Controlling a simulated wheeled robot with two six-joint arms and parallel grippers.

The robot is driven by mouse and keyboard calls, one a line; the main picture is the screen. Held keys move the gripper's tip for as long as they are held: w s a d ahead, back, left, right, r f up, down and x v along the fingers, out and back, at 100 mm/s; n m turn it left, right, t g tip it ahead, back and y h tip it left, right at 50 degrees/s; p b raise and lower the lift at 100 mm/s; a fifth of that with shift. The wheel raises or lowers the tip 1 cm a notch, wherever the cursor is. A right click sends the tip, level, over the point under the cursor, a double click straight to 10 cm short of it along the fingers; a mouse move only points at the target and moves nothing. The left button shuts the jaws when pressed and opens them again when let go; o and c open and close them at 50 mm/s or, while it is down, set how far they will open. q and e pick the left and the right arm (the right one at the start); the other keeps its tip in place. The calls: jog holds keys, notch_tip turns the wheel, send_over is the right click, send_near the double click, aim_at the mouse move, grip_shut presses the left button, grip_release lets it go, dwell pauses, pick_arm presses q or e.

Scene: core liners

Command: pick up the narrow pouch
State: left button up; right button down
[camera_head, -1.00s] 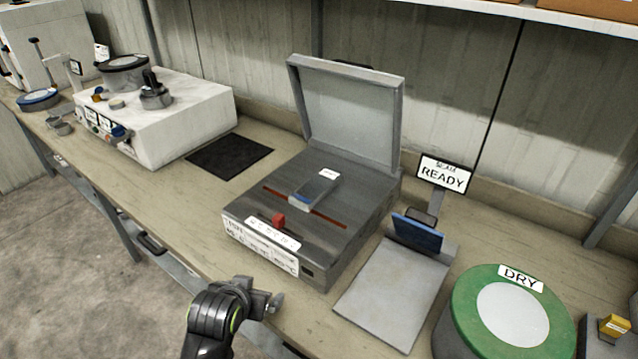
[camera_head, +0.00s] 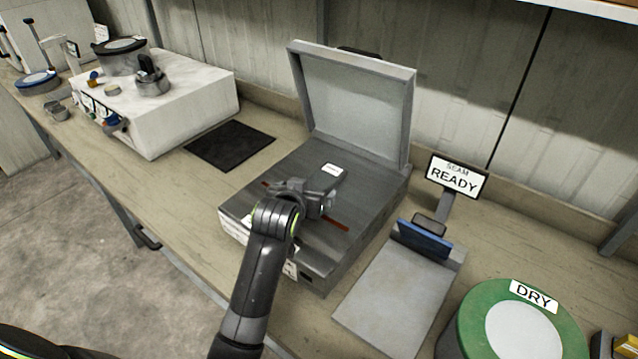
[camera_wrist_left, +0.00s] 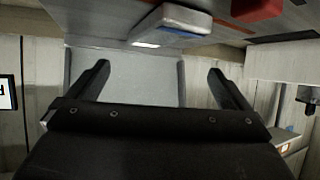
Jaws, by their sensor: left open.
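The narrow pouch (camera_head: 329,176) is a small grey packet with a white label at its far end. It lies on the dark top of the open-lidded machine (camera_head: 362,207), across a reddish-brown slot. My left gripper (camera_head: 311,201) is over the machine top at the pouch's near end and hides part of it. In the left wrist view the pouch (camera_wrist_left: 170,22) shows at the top, with a blue edge, beyond the spread, empty fingers of the left gripper (camera_wrist_left: 158,76). I cannot tell whether a finger touches it. My right gripper is not in view.
The raised lid (camera_head: 357,104) stands behind the pouch. To the right are a grey plate (camera_head: 395,297) with a blue piece (camera_head: 425,240), a READY sign (camera_head: 457,177) and a green DRY container (camera_head: 467,325). A black mat (camera_head: 230,145) and white machine (camera_head: 190,110) are left.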

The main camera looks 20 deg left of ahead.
aim_at(319, 182)
pick_arm(q)
jog(key=x, duration=0.3)
jog(key=shift+w+f, duration=0.1)
jog(key=shift+w, duration=0.3)
jog(key=shift+p+x, duration=0.3)
jog(key=shift+x, duration=0.75)
jog(key=shift+w+f+p, duration=0.25)
jog(key=shift+w+p, duration=0.05)
jog(key=shift+w, duration=0.1)
jog(key=shift+p+x, duration=0.35)
jog(key=shift+x, duration=1.7)
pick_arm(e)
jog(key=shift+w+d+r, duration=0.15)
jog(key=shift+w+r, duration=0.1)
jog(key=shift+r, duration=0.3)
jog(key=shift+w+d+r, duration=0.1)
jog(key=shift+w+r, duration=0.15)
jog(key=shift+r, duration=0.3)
pick_arm(q)
jog(key=shift+d+f, duration=0.15)
jog(key=shift+c, duration=0.3)
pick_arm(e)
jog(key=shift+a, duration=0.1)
pick_arm(q)
jog(key=shift+s, duration=0.1)
jog(key=c, duration=1.4)
